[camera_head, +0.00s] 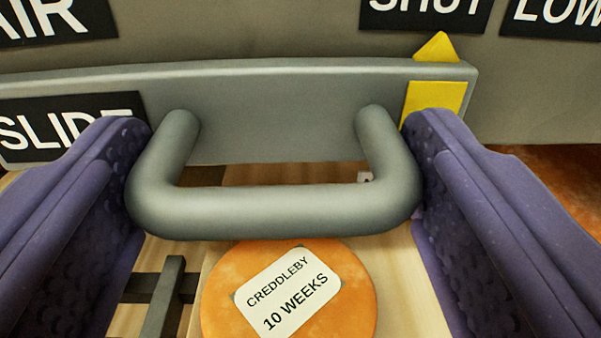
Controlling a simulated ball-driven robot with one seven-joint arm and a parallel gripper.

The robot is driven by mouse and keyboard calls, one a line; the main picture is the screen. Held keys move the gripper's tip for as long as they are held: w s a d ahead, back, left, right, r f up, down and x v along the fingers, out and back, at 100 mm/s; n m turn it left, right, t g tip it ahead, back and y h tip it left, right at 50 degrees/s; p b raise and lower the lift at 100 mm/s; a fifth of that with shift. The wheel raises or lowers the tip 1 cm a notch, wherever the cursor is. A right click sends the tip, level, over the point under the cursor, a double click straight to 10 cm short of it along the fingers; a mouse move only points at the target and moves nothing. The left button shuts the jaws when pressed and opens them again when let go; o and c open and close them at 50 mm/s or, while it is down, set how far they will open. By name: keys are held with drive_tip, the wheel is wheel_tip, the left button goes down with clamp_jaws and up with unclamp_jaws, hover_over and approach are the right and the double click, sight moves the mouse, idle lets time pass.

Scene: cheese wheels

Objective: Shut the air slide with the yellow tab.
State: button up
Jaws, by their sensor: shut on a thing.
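The air slide (270,86) is a long grey bar across the view, with a black label reading "SLIDE" (62,128) at its left. A yellow tab (434,98) is on the bar near its right end. A yellow pointed marker (437,48) rises just above it, below and between the signs "SHUT" (425,12) and "LOW" (558,16). A thick grey U-shaped handle (275,212) stands out from the bar. My gripper (276,190) has its purple pads against the left and right sides of the handle, shut on it.
An orange cheese wheel (222,300) labelled "CREDDLEBY 10 WEEKS" lies below the handle on a pale wooden surface. Another orange wheel (560,185) shows at the right edge, partly hidden. A dark crossed bar (165,300) is at the lower left. A sign ending "AIR" (52,18) is at the upper left.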

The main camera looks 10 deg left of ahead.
drive_tip(key=shift+s+a+f, duration=0.1)
drive_tip(key=shift+s+a, duration=0.05)
drive_tip(key=shift+a, duration=0.35)
drive_tip(key=shift+d, duration=0.2)
drive_tip(key=o, duration=1.4)
drive_tip(key=shift+a, duration=0.1)
drive_tip(key=shift+s+a, duration=0.1)
drive_tip(key=shift+a, duration=0.1)
drive_tip(key=shift+d, duration=0.1)
drive_tip(key=shift+d, duration=0.1)
